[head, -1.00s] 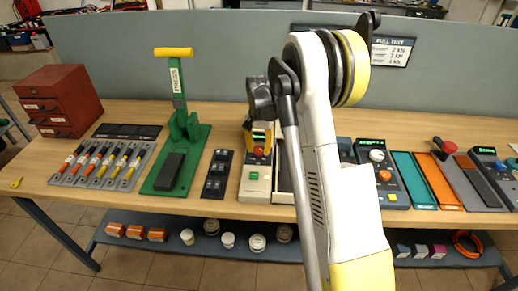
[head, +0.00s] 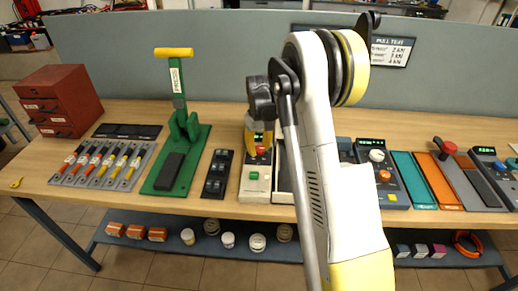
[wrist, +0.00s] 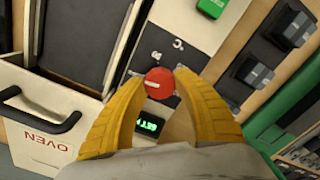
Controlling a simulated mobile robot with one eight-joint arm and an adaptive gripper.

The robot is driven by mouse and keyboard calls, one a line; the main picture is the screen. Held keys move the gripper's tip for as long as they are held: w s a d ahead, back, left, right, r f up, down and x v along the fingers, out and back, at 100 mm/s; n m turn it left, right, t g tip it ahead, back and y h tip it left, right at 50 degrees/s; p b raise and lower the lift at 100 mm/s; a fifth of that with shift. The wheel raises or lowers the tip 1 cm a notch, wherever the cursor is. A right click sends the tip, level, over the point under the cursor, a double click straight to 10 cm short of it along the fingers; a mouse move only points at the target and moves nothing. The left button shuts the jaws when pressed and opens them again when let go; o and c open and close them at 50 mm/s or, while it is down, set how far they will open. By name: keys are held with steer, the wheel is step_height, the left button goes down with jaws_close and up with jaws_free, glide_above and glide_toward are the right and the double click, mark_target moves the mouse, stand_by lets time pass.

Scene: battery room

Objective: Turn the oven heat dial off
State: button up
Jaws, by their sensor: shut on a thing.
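The red heat dial (wrist: 160,82) has a pale pointer line and sits on the oven's control panel (wrist: 150,64). It also shows in the head view (head: 260,151). My gripper (wrist: 160,80) has its two yellow fingers on either side of the dial and is shut on it. A green-lit display (wrist: 151,123) lies between the fingers, partly readable. Marks beside the dial include "°C", upside down. The white oven front (wrist: 45,140) with a dark handle (wrist: 38,118) and the label "OVEN" is at the left. My arm hides part of the oven in the head view.
A green button (wrist: 212,7) is on the same panel. A dark switch strip (head: 217,174) and a green press (head: 180,140) stand left of the oven. Another panel with a white dial (head: 377,155) stands right of my arm.

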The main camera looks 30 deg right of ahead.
mark_target(259, 148)
steer(key=shift+n, duration=0.6)
steer(key=o, duration=1.2)
steer(key=shift+c, duration=0.2)
step_height(259, 148, up, 12)
